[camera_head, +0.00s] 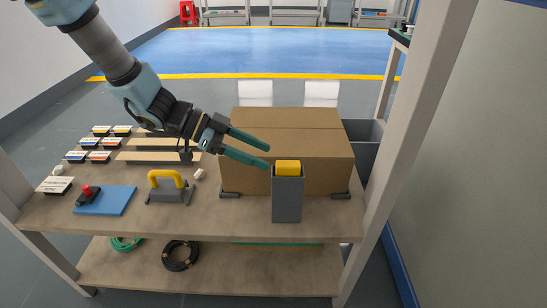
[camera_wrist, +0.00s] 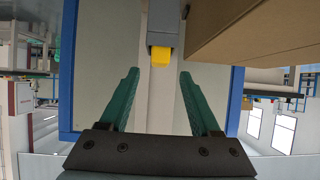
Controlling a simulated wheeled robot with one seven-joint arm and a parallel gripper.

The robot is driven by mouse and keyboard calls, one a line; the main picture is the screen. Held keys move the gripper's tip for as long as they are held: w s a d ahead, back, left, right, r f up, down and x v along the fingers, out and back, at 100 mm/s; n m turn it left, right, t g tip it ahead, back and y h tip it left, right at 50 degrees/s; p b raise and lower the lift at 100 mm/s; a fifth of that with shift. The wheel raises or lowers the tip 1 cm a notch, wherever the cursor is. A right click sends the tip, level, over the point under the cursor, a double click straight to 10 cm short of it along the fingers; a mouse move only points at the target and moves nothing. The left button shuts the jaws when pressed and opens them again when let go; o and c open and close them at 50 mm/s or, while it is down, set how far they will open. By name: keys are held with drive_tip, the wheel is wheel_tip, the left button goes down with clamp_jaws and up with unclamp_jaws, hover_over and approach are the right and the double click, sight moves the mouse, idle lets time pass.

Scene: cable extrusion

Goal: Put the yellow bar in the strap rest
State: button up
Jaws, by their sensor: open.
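A yellow block (camera_head: 288,167), which looks like the yellow bar, stands upright with its top showing above a tall grey holder (camera_head: 287,202) at the table's front right. Its lower part is hidden inside the holder. Both also show in the wrist view, the yellow block (camera_wrist: 161,56) ahead of my fingers and the grey holder (camera_wrist: 163,37) beyond it. My gripper (camera_head: 267,156) is open and empty, just left of the yellow block and apart from it. I cannot tell for sure which object is the strap rest.
A cardboard box (camera_head: 290,137) stands close behind the holder. A grey base with a yellow arched handle (camera_head: 167,178) sits left of centre, beside a blue plate with a red knob (camera_head: 87,190).

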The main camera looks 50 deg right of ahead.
drive_tip(key=w+a+r+n+t+h, duration=0.1)
drive_tip(key=w+a+r+n+t, duration=0.15)
drive_tip(key=w, duration=0.55)
drive_tip(key=w+a+r+n+t+h, duration=0.1)
drive_tip(key=w+a+n+t, duration=0.2)
drive_tip(key=w, duration=0.4)
drive_tip(key=w+a+r+n+t+h, duration=0.1)
drive_tip(key=w+a+r+n+t, duration=0.2)
drive_tip(key=w, duration=0.5)
drive_tip(key=w+a+n+t+y, duration=0.3)
drive_tip(key=w+a+n+t, duration=0.3)
drive_tip(key=w+a, duration=0.45)
drive_tip(key=s+a+f+n+t+y, duration=0.1)
drive_tip(key=a+n+y, duration=0.45)
drive_tip(key=a, duration=0.95)
drive_tip(key=s+a+n+g+y, duration=0.1)
drive_tip(key=s+a+n+g, duration=0.3)
drive_tip(key=s+a+n, duration=0.3)
drive_tip(key=s+a+f, duration=0.1)
drive_tip(key=s+a, duration=0.3)
drive_tip(key=s, duration=0.1)
drive_tip(key=shift+s+a+n+p, duration=0.15)
drive_tip(key=shift+s+n+p, duration=0.1)
drive_tip(key=shift+n+p, duration=0.05)
drive_tip(key=shift+r+y, duration=0.1)
drive_tip(key=shift+y, duration=0.15)
